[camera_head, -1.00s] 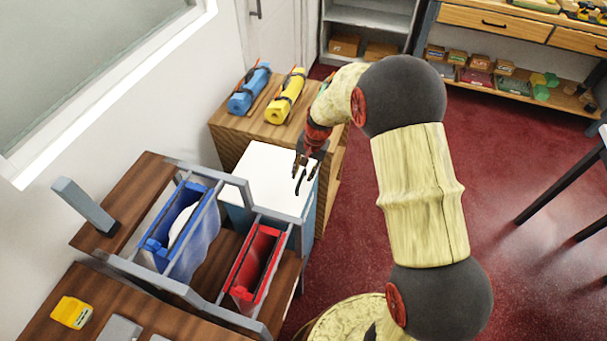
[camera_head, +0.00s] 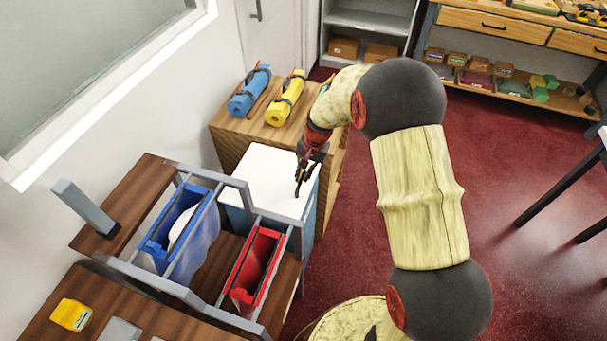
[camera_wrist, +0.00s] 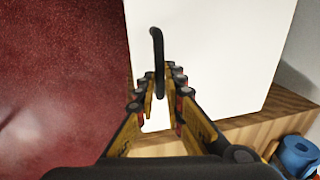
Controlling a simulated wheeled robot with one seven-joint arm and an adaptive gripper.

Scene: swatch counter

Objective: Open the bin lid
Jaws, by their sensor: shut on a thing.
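The bin has a flat white lid (camera_head: 268,172) and a blue side (camera_head: 309,213). The lid lies level on top of the bin, at the picture's centre in the head view. It also fills the upper middle of the wrist view (camera_wrist: 215,60). A thin black handle (camera_wrist: 157,45) with a hooked end shows at the lid's edge. My gripper (camera_head: 299,186) is at the right edge of the lid. In the wrist view, its fingers (camera_wrist: 161,85) are closed around the handle. The fingers hide part of the handle.
A wooden cabinet (camera_head: 225,140) with a blue roll (camera_head: 249,92) and a yellow roll (camera_head: 285,99) stands behind the bin. A grey rack with a blue holder (camera_head: 160,248) and a red holder (camera_head: 240,296) is in front. Red floor (camera_head: 330,240) is open at right.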

